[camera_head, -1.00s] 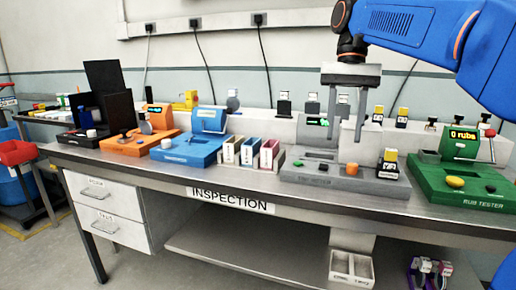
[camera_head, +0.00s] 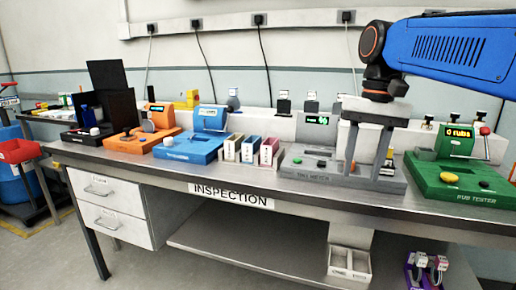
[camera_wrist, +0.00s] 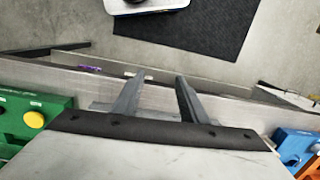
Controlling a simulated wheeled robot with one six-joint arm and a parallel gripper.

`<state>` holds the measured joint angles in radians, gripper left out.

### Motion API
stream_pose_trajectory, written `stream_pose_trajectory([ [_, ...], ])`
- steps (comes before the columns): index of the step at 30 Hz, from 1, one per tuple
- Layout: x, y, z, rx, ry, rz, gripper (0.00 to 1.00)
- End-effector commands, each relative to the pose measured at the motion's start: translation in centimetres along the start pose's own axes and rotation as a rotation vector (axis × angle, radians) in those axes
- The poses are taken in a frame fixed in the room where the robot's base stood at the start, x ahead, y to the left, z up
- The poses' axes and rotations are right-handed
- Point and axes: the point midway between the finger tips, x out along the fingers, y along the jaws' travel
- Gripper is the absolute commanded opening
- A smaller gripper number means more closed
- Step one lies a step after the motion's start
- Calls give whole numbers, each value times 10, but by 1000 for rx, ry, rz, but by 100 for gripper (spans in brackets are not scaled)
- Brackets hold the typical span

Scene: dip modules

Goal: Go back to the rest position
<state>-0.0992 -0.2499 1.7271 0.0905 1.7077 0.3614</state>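My gripper (camera_head: 364,172) hangs from my blue arm in front of the grey gauge station (camera_head: 315,172) on the bench, at the right of the head view. Its two grey fingers are apart and nothing shows between them. In the wrist view my gripper (camera_wrist: 157,95) also shows two separate fingers with a bare gap. The fingers cover part of the grey station, and whether they touch it cannot be told.
A green rub tester (camera_head: 465,172) stands right of my gripper. Left are three small bins (camera_head: 250,150), a blue station (camera_head: 190,148), an orange station (camera_head: 140,140) and black panels (camera_head: 115,105). The metal bench (camera_head: 150,170) has a clear front strip.

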Motion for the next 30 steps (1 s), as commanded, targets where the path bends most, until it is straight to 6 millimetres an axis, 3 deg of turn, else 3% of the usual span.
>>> stream_pose_trajectory([
  [21,202,96,96,-218,400,7,39],
  [25,230,106,106,-249,446,19,39],
  [30,245,111,111,-267,474,26,39],
])
